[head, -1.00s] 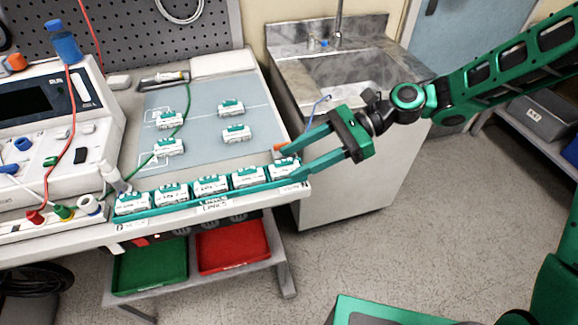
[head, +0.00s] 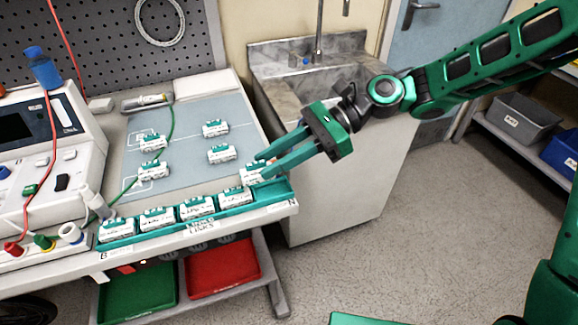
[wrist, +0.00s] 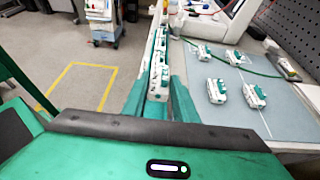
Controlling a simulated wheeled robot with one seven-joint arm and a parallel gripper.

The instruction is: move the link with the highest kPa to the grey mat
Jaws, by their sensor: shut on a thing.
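My gripper (head: 257,165) is shut on a white link with a green top (head: 252,174), the one at the right. It holds this link just above the empty right end of the green tray (head: 270,190). In the wrist view the held link (wrist: 157,103) sits between the two green fingers. Several similar links (head: 197,207) stand in a row in the tray. The grey mat (head: 187,128) lies behind the tray and carries several more links (head: 221,153). The kPa values on the links are too small to read.
A white device (head: 40,145) stands at the left, with a green cable running over the mat's left part. A sink (head: 315,70) is behind at the right. Green (head: 138,292) and red (head: 222,268) bins sit below the table. The mat's middle and front right have free room.

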